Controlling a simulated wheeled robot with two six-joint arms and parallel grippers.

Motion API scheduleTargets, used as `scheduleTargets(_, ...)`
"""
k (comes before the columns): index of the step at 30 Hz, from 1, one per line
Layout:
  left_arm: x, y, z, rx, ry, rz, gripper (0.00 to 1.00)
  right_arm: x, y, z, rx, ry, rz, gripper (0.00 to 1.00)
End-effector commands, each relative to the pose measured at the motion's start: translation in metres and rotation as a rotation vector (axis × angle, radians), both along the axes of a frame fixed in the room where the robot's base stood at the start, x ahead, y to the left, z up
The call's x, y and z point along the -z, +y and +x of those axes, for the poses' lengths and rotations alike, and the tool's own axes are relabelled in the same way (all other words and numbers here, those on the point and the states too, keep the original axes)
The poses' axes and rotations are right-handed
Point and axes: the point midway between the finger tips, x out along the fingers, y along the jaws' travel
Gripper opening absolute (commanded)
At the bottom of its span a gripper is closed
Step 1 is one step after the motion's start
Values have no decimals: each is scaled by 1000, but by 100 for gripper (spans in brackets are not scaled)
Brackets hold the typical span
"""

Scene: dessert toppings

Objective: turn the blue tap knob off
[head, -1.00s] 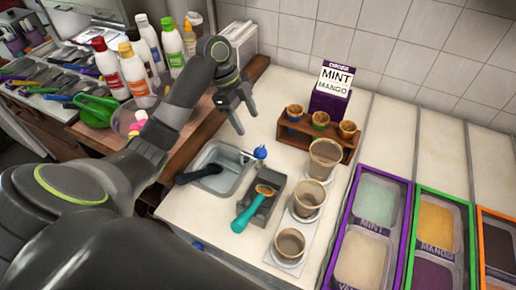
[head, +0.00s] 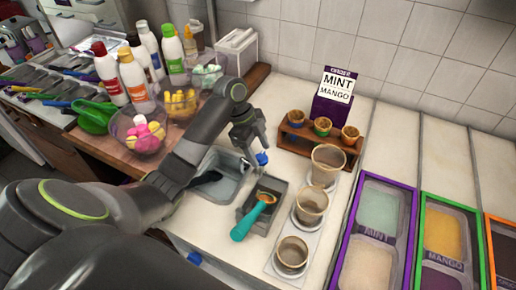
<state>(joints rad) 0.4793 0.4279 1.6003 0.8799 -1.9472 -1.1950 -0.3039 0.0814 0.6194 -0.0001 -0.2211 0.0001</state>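The blue tap knob (head: 262,158) is at the back right of a small metal sink (head: 231,181) in the counter. My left gripper (head: 254,150) points down right at the knob, with its fingertips just above or around it. The fingers overlap from this angle, so I cannot tell how far apart they are or whether they touch the knob. The gripper and forearm hide the tap's spout and the left part of the sink. My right gripper is out of view.
A holder with a teal-handled scoop (head: 253,217) stands just right of the sink. Clear cups (head: 310,205) and a wooden cone rack (head: 294,139) are farther right. Bowls of toppings (head: 146,138) and several bottles stand at the left. Topping tubs line the right.

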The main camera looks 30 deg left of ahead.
Motion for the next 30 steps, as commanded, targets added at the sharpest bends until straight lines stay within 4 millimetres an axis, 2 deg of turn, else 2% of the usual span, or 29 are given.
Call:
scheduleTargets(1,0,0,0,0,0,0,50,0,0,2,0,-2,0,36)
scheduleTargets(9,0,0,0,0,0,0,15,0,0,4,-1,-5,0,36)
scheduleTargets(20,-3,0,-1,-64,2,0,15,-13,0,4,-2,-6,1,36)
scheduleTargets(30,-7,-1,-4,-318,2,-1,15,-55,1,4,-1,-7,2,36)
